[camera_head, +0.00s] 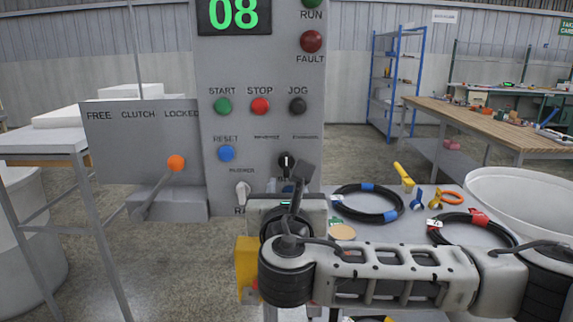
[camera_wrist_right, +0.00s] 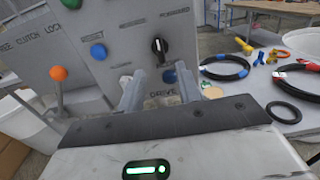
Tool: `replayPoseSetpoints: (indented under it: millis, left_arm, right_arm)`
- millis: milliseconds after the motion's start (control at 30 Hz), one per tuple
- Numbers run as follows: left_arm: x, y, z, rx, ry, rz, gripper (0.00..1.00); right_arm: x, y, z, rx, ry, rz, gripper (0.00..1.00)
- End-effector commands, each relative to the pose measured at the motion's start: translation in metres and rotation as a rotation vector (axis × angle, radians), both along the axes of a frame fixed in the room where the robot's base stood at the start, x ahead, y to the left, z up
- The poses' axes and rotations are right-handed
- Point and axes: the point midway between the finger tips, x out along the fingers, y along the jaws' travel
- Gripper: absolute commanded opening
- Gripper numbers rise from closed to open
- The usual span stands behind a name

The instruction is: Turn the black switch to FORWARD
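The black switch (camera_head: 286,162) is a round black knob with a white mark on the grey control panel (camera_head: 262,60). It also shows in the right wrist view (camera_wrist_right: 159,46), below lettering too small to read surely. My right gripper (camera_head: 298,178) is in front of the panel's lower right, just below the switch in the head view. In the wrist view its two fingers (camera_wrist_right: 160,71) are apart with nothing held between them. The switch appears beyond and above the fingertips, apart from them. My left gripper is not in view.
A white selector (camera_head: 243,192) and a blue RESET button (camera_head: 226,154) are left of the switch. An orange-knobbed lever (camera_head: 176,163) stands further left. Black hoses (camera_head: 367,203) lie on the table at the right, beside a white tub (camera_head: 520,195).

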Motion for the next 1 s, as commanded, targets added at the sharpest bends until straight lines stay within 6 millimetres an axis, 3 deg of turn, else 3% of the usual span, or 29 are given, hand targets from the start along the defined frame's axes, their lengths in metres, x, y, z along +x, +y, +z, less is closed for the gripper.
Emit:
replayPoseSetpoints:
  millis: [200,400,600,900,1000]
  left_arm:
    - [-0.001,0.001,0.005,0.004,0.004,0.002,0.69]
    - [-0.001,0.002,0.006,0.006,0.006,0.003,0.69]
    - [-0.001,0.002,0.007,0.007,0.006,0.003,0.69]
    - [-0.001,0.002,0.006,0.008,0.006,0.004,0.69]
    - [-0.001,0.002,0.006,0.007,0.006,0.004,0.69]
  right_arm:
    - [0.049,0.000,0.002,-0.001,0.000,-0.002,0.35]
    - [0.080,0.000,0.001,0.001,0.001,-0.001,0.35]
    - [0.094,0.001,0.000,0.001,0.001,0.003,0.35]
    - [0.095,0.001,0.000,0.002,0.001,0.002,0.35]
    - [0.095,0.001,0.000,0.002,0.001,0.002,0.07]
